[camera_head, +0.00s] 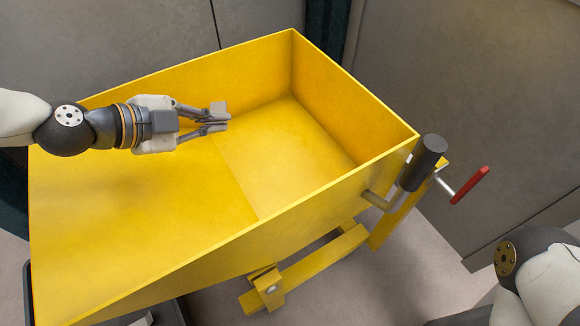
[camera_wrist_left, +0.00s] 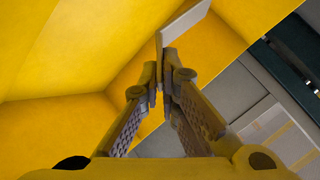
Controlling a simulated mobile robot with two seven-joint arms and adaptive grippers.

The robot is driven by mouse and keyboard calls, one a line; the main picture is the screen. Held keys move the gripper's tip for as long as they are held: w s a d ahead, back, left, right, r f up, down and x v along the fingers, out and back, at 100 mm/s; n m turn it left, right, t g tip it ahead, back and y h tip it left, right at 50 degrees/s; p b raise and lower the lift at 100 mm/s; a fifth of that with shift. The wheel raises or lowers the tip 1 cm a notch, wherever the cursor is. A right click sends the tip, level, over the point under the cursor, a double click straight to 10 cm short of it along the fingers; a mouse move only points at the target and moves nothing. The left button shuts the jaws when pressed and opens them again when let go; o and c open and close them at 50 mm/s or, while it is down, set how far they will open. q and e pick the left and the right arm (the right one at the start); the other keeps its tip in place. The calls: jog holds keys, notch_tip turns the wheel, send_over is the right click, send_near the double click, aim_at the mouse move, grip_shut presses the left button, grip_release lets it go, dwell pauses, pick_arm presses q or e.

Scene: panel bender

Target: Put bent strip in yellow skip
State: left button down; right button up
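The yellow skip (camera_head: 290,190) fills the middle of the head view, with its open top facing up. The part of its inside that shows is empty. My left gripper (camera_head: 216,120) is over the skip's inside, within its rim in the picture. Its fingertips (camera_wrist_left: 166,70) are closed together on a small grey bent strip (camera_wrist_left: 184,24), which sticks out past them in the left wrist view. In the head view the strip (camera_head: 218,109) is a small grey piece at the fingertips. My right gripper is out of view; only part of that arm shows at lower right.
A dark cylinder (camera_head: 423,162) and a red-gripped lever (camera_head: 469,186) stick out at the skip's right end. Grey panels (camera_head: 480,110) stand behind and to the right. A dark open container (camera_head: 165,314) is partly visible at lower left. Yellow frame bars (camera_head: 305,270) run under the skip.

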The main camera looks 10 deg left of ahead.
pick_arm(q)
jog(key=w+d+f+b, duration=0.2)
jog(key=d+f+b, duration=0.3)
jog(key=d, duration=0.4)
jog(key=b, duration=0.3)
send_over(290, 174)
jog(key=f, duration=0.4)
jog(key=shift+a+f, duration=0.1)
jog(key=shift+a, duration=0.25)
jog(key=f, duration=0.1)
jog(key=f+b, duration=0.2)
jog(key=f, duration=0.1)
jog(key=shift+w+d, duration=0.1)
jog(key=shift+d, duration=0.25)
jog(key=shift+r, duration=0.15)
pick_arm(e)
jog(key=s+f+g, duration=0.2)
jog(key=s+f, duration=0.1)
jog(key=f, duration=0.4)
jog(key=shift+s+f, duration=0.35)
pick_arm(q)
jog(key=c, duration=2.1)
grip_release()
